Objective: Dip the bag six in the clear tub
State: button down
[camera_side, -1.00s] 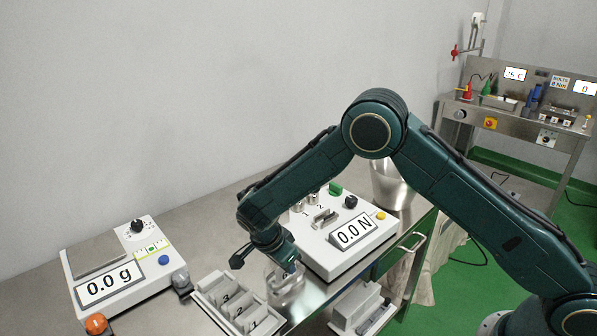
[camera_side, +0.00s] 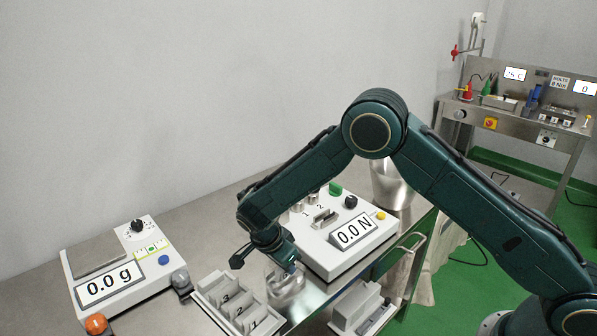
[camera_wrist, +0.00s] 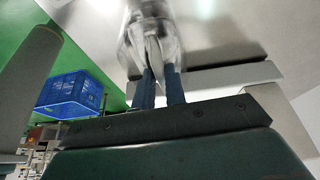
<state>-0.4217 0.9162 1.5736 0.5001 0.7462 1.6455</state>
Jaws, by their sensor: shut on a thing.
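The clear tub (camera_side: 285,296) stands on the steel bench, right of the numbered rack, in the side view. My gripper (camera_side: 290,268) points down over it, with the tips at or just inside its rim; I cannot tell the exact depth. In the wrist view my gripper (camera_wrist: 160,82) has its two blue fingers close together, shut on a pale, thin thing that looks like the teabag (camera_wrist: 153,52). The tub also shows there as a glassy, blurred shape (camera_wrist: 136,40) around the bag. No number on the bag can be read, and the fingers hide part of it.
A white rack (camera_side: 208,285) with numbered slots is left of the tub. A force tester (camera_side: 330,262) reading 0.0 N stands close behind it on the right. A scale (camera_side: 88,267) reading 0.0 g is at far left. A white fixture (camera_side: 345,312) is near the front edge.

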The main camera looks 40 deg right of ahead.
jog(key=shift+r, duration=0.45)
jog(key=shift+r, duration=0.35)
jog(key=shift+r, duration=0.35)
jog(key=shift+r, duration=0.35)
jog(key=shift+r, duration=0.35)
jog(key=shift+r, duration=0.7)
jog(key=shift+r, duration=0.25)
dwell(0.9)
jog(key=shift+r, duration=2.45)
